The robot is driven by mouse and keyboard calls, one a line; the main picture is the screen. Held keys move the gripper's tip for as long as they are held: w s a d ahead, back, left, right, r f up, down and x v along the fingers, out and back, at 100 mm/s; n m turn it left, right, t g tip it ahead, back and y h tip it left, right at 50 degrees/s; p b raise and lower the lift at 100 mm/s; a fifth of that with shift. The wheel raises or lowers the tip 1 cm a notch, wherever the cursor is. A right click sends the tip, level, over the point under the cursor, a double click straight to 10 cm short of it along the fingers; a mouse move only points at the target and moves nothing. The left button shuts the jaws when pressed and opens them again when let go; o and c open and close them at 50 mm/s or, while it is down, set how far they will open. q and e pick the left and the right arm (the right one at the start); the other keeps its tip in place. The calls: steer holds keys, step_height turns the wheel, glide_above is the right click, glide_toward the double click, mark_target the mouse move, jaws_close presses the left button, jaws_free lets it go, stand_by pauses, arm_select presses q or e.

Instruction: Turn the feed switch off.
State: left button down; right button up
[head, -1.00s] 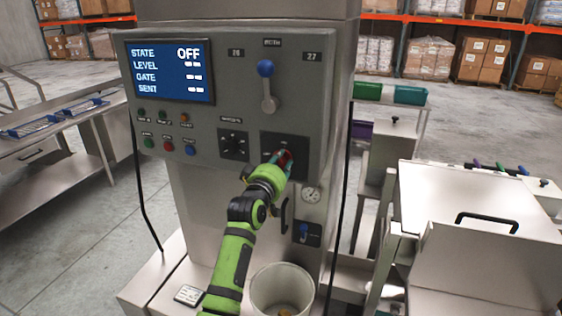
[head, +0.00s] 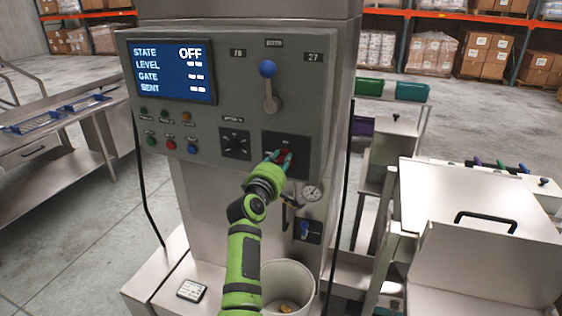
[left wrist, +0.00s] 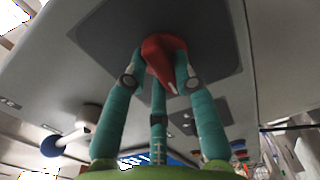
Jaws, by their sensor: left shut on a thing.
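The feed switch looks to be the red knob (left wrist: 164,55) on a dark square plate (left wrist: 110,30) in the left wrist view. In the head view the red knob (head: 284,157) sits low on the right of the grey machine panel, partly hidden by fingers. My left gripper (head: 279,160) is at the knob, its teal fingers closed around it; the fingers also show in the left wrist view (left wrist: 163,80). The screen (head: 173,71) reads STATE OFF, with LEVEL, GATE and SENT below it. My right gripper is in neither view.
A lever with a blue ball (head: 267,69) stands above the plate. A rotary selector (head: 236,145) and several coloured buttons (head: 171,144) are to the left.

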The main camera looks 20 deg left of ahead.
arm_select(q)
steer(key=shift+n, duration=0.5)
steer(key=c, duration=1)
jaws_free()
